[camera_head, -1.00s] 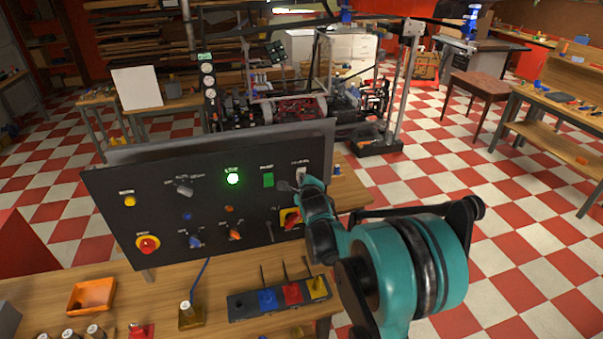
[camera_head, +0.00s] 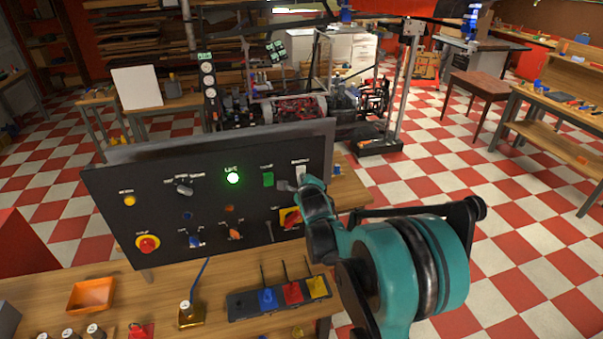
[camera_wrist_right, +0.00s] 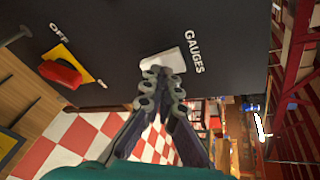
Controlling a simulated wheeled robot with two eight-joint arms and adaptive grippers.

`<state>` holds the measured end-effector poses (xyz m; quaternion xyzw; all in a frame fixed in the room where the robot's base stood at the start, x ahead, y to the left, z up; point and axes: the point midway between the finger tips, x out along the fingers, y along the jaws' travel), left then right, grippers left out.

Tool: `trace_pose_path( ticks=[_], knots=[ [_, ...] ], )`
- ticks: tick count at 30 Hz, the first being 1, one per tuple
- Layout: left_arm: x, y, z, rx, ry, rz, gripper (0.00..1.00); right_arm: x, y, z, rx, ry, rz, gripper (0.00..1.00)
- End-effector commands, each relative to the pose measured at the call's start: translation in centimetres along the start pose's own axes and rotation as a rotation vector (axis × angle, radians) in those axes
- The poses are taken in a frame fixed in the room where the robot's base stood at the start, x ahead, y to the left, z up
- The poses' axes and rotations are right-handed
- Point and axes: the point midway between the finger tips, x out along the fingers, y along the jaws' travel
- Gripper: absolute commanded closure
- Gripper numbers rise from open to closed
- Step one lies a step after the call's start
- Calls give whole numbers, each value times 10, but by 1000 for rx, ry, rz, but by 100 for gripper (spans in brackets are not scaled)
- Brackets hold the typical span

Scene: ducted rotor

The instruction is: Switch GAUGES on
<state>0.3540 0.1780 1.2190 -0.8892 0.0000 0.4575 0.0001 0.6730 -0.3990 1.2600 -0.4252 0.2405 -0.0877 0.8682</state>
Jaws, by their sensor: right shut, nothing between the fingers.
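The GAUGES switch (camera_head: 300,171) is a white rocker at the upper right of the dark control panel (camera_head: 120,220). In the right wrist view the white switch (camera_wrist_right: 171,62) sits beside the word GAUGES, its near edge partly hidden by my fingertips. My right gripper (camera_head: 292,186) is shut and empty, its tips at the switch (camera_wrist_right: 163,82); they overlap its edge, and I cannot tell whether they press it. My left gripper is not in view.
A green lit lamp (camera_head: 232,178), a green switch (camera_head: 268,179) and a red-on-yellow rotary switch (camera_head: 291,217) are on the panel. A red stop button (camera_head: 147,244) is at lower left. A bench with an orange tray (camera_head: 91,295) lies in front.

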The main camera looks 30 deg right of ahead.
Motion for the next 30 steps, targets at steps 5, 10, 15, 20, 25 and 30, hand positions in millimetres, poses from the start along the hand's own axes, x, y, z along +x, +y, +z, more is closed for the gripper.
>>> trace_pose_path(
  ticks=[5,10,15,20,25,30],
  knots=[
    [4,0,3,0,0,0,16,-7,6,-6,0,0,0,100],
    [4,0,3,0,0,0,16,-8,6,-6,0,0,0,100],
    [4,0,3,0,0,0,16,-8,6,-6,0,0,0,100],
    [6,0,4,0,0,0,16,-12,10,-10,0,0,0,100],
    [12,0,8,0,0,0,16,-23,18,-18,0,0,0,100],
    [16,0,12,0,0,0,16,-35,27,-27,1,1,0,100]
  ],
)
